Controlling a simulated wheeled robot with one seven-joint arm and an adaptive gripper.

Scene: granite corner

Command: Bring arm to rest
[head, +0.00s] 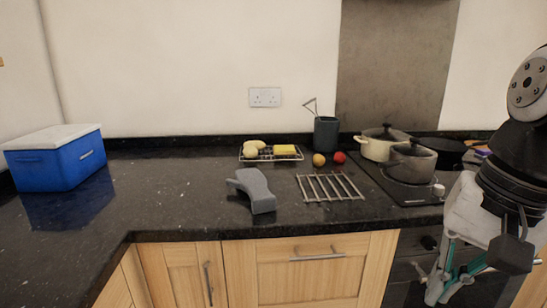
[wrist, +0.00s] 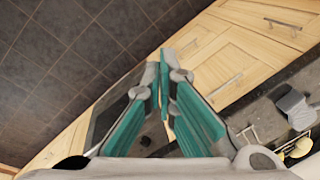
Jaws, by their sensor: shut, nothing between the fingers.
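My arm is at the right edge of the head view, in front of the counter and the oven. My gripper (head: 440,292) hangs low there with its fingers pointing down. In the wrist view, my gripper (wrist: 162,68) shows its teal-lined fingers close together at the tips, shut with nothing between them. Nothing touches the fingers. Cupboard fronts and the tiled floor lie beyond them.
The black counter (head: 160,205) holds a blue cooler box (head: 55,160), a grey angular object (head: 257,190), wire racks, a dark utensil pot (head: 326,134), fruit, and pots (head: 412,165) on the hob. The dark tiled floor (wrist: 70,50) is clear.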

